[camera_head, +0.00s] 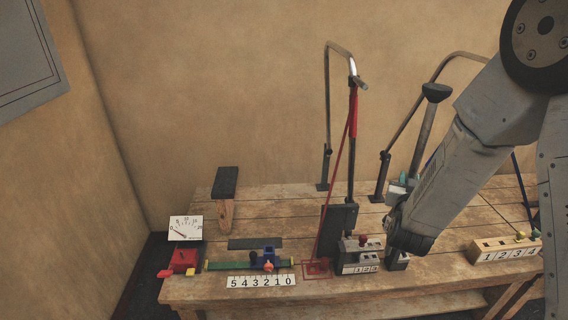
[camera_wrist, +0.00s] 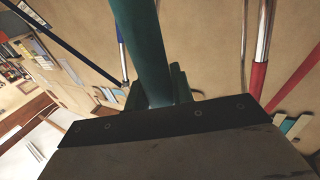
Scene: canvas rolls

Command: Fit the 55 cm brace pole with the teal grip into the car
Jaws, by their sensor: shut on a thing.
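My gripper (camera_head: 402,187) is shut on the teal grip (camera_wrist: 148,50) of the brace pole (camera_head: 422,130). The pole rises from my gripper with a slight lean to the right and has a black pad at its top. In the wrist view the teal grip runs up between my dark fingers (camera_wrist: 160,95). The pole's lower end is hidden behind my arm. I cannot tell for sure which thing is the car; a blue block (camera_head: 268,260) sits on a green rail behind a number strip, and a grey block (camera_head: 360,255) with a number label stands at the front middle.
A red-gripped pole (camera_head: 353,115) stands upright in a dark holder (camera_head: 337,230). Bent metal tubes (camera_head: 326,100) rise at the back of the wooden table (camera_head: 190,292). A numbered box (camera_head: 505,248) is at right. A dial (camera_head: 186,228) and wooden post (camera_head: 225,210) stand at left.

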